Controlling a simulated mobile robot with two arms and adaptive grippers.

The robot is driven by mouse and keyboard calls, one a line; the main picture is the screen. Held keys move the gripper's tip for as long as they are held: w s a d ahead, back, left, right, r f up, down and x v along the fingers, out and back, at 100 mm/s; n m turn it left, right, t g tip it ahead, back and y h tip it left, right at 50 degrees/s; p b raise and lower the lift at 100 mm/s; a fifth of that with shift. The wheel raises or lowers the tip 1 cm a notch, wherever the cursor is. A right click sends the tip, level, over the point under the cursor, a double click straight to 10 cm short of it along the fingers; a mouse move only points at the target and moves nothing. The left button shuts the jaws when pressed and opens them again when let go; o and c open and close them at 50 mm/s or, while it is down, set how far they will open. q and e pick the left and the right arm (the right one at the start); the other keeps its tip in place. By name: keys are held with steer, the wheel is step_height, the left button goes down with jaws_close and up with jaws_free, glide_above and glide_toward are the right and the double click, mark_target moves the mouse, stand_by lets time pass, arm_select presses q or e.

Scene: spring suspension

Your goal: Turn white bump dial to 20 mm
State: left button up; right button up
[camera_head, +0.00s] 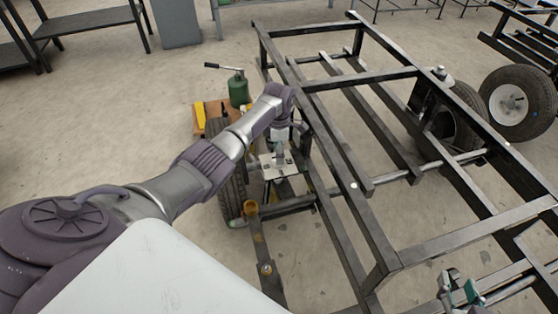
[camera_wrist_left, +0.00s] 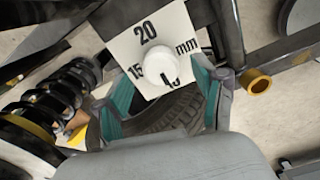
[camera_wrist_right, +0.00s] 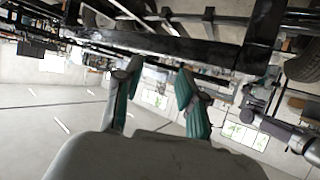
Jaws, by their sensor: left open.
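The white round dial (camera_wrist_left: 166,72) sits on a white plate (camera_wrist_left: 145,38) marked 20, 15, 10 and "mm" in the left wrist view. The "10" is partly covered by the dial, and I cannot make out a pointer on it. My left gripper (camera_wrist_left: 160,92) is open, with one teal finger on each side of the dial; I cannot tell whether they touch it. In the head view, the plate (camera_head: 269,166) shows below my left arm's end, and the dial is not clear. My right gripper (camera_wrist_right: 160,72) is open and empty; it also shows in the head view (camera_head: 457,286) at the bottom right.
A dark metal frame (camera_head: 386,76) fills the middle and right of the head view. A coil spring (camera_wrist_left: 55,95) and a tyre (camera_head: 230,185) are close to the plate. A green jack (camera_head: 239,92) stands behind. Open floor lies at the upper left.

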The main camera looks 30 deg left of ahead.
arm_select(q)
step_height(320, 180, down, 3)
steer(key=shift+f+b, duration=0.2)
steer(key=shift+b, duration=0.55)
steer(key=shift+f, duration=0.15)
arm_select(e)
step_height(320, 180, up, 8)
steer(key=w+a+t+y, duration=0.1)
steer(key=w+a+t, duration=0.1)
steer(key=t, duration=0.3)
steer(key=shift+w+f, duration=0.2)
steer(key=shift+w, duration=0.15)
